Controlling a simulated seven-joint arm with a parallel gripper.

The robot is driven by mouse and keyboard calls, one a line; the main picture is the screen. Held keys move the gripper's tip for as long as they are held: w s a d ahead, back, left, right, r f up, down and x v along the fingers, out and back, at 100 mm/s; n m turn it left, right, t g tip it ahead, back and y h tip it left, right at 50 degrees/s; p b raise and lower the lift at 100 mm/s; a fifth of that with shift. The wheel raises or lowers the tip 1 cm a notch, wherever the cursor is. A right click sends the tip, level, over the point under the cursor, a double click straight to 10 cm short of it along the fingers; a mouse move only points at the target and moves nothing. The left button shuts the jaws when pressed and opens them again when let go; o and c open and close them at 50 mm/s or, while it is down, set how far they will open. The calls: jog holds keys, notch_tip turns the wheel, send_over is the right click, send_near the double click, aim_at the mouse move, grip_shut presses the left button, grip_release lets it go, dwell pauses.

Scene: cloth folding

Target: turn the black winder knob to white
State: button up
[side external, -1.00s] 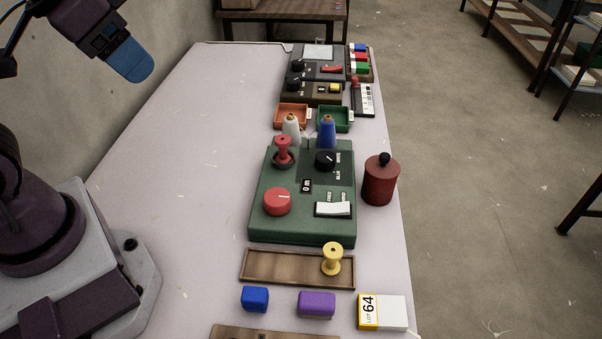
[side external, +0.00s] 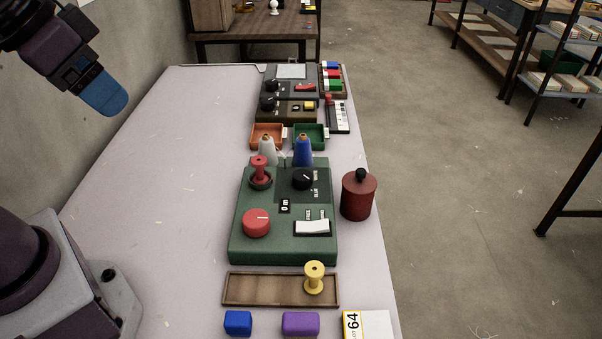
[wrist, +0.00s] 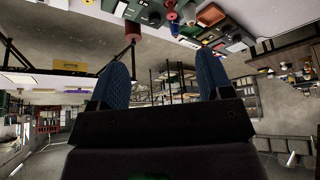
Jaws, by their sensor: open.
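The black winder knob (side external: 302,179) is on the upper right of the green winder box (side external: 285,245) in the side view. Small white labels stand beside it on the right; they read roughly WHITE higher up and BLUE lower down. A light mark on the knob seems to point to the upper right, but it is small. A white cone (side external: 267,151) and a blue cone (side external: 303,151) stand behind the box. My gripper (side external: 103,97) is high at the upper left, well away from the knob. In the wrist view its blue fingers (wrist: 163,82) are apart with nothing between them.
The box also carries a red knob (side external: 256,223), a red spool (side external: 259,170) and a white rocker switch (side external: 313,228). A dark red canister (side external: 358,197) stands to its right. A yellow spool (side external: 314,278) is on a wooden tray (side external: 250,290) in front. The table's left side is clear.

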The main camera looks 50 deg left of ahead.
jog(key=w+d+f+m+g, duration=0.2)
jog(key=w+f+m+g, duration=0.3)
jog(key=w, duration=0.8)
jog(key=m, duration=1.1)
send_near(302, 174)
notch_tip(302, 174, down, 10)
jog(key=shift+w+r, duration=0.1)
jog(key=shift+w, duration=0.05)
jog(key=c, duration=0.9)
